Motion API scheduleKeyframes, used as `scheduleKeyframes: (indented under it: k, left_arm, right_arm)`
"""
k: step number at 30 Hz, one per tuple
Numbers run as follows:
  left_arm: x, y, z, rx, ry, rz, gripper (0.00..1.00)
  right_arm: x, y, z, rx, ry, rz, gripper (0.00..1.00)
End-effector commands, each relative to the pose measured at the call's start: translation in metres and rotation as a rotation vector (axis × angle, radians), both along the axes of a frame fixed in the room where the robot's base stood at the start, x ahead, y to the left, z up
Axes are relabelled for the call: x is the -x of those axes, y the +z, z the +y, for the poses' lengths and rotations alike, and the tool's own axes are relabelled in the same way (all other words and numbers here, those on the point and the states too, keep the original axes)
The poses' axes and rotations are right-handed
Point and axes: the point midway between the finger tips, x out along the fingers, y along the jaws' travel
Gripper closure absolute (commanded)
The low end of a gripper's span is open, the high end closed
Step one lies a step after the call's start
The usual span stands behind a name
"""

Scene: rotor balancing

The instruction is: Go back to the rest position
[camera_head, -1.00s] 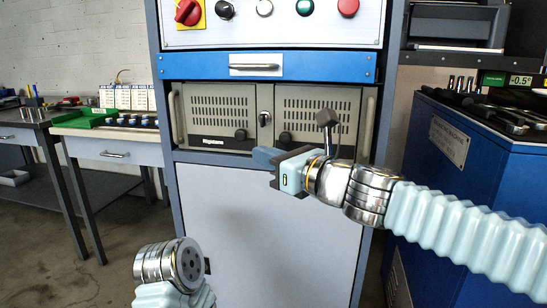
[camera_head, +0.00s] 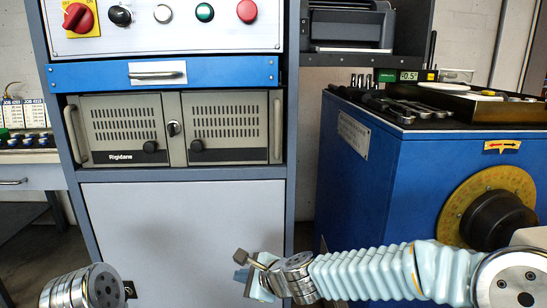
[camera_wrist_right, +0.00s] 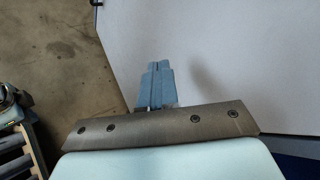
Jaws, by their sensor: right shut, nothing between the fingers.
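My right gripper (camera_head: 243,277) is low in front of the pale lower door of the cabinet, its arm reaching in from the right. Its blue fingers (camera_wrist_right: 157,84) are together and empty in the right wrist view, with the pale panel and the concrete floor beyond them. Of my left arm (camera_head: 85,288), only a metal joint shows at the lower left in the head view; its fingers do not show.
The cabinet (camera_head: 190,225) holds a grey two-door unit (camera_head: 225,125) below a blue drawer (camera_head: 205,72). A blue machine (camera_head: 350,185) with a yellow dial (camera_head: 455,205) stands close behind my right arm. A side bench (camera_head: 35,172) is at the left.

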Motion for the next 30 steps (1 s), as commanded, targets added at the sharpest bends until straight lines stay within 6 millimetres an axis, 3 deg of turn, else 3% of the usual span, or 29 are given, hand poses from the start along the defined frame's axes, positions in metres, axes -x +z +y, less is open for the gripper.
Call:
scheduleKeyframes:
  k: [1,5,9,12,15,19,22,30]
  left_arm:
    - [0.0,0.007,-0.001,0.001,-0.001,0.0,1.0]
    - [0.001,0.016,-0.002,0.003,-0.004,0.001,1.0]
    - [0.002,0.027,-0.004,0.005,-0.008,0.003,1.0]
    - [0.002,0.033,-0.006,0.006,-0.01,0.003,1.0]
    - [0.003,0.038,-0.007,0.009,-0.012,0.004,1.0]
    - [0.003,0.041,-0.007,0.01,-0.013,0.004,1.0]
    - [0.003,0.041,-0.008,0.01,-0.014,0.004,1.0]
    - [0.003,0.04,-0.008,0.01,-0.014,0.004,1.0]
  right_arm:
    - [0.001,-0.038,-0.02,0.11,0.039,-0.004,1.0]
    - [0.024,-0.138,-0.074,0.406,0.224,-0.04,1.0]
    - [0.081,-0.229,-0.131,0.657,0.524,-0.07,1.0]
    - [0.134,-0.274,-0.162,0.758,0.762,-0.104,1.0]
    - [0.181,-0.3,-0.18,0.797,0.964,-0.146,1.0]
    - [0.22,-0.315,-0.19,0.798,1.122,-0.196,1.0]
    - [0.231,-0.318,-0.192,0.795,1.168,-0.214,1.0]
    - [0.231,-0.319,-0.192,0.795,1.173,-0.219,1.0]
